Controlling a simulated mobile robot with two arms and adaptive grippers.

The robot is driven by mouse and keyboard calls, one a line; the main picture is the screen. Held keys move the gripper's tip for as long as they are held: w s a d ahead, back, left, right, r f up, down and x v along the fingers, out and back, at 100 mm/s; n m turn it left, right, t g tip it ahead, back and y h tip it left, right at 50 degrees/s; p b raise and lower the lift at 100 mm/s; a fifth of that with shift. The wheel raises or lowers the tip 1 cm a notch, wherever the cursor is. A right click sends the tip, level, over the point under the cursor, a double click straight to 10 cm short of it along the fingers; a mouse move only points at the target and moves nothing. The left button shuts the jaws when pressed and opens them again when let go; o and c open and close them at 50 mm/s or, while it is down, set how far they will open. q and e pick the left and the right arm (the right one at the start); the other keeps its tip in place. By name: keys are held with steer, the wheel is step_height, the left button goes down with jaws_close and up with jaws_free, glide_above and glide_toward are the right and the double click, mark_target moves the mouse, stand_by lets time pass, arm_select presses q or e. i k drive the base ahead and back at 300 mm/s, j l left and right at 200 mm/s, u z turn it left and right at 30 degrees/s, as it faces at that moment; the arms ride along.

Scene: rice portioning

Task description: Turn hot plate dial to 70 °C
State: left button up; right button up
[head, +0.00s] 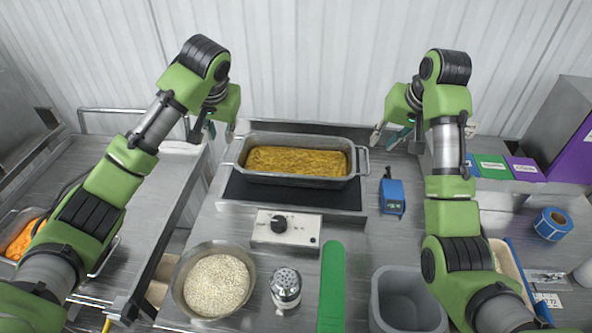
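The hot plate's control box (286,230) is light metal and sits at the front of the hot plate (290,193). Its black dial (278,224) is on the left part of the box; its marks are too small to read. A metal pan (345,180) of yellow-brown food stands on the hot plate. My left gripper (212,132) hangs beyond the pan's left handle, apart from the dial, and looks open and empty. My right gripper (397,138) is beyond the pan's right handle and looks open and empty.
A bowl of rice (216,286), a shaker (286,288) and a green strip (332,285) lie in front of the control box. A blue device (392,193) is to the right of the hot plate. A grey bin (405,303) stands at the front right.

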mark_target(279, 224)
steer(key=k, duration=1.5)
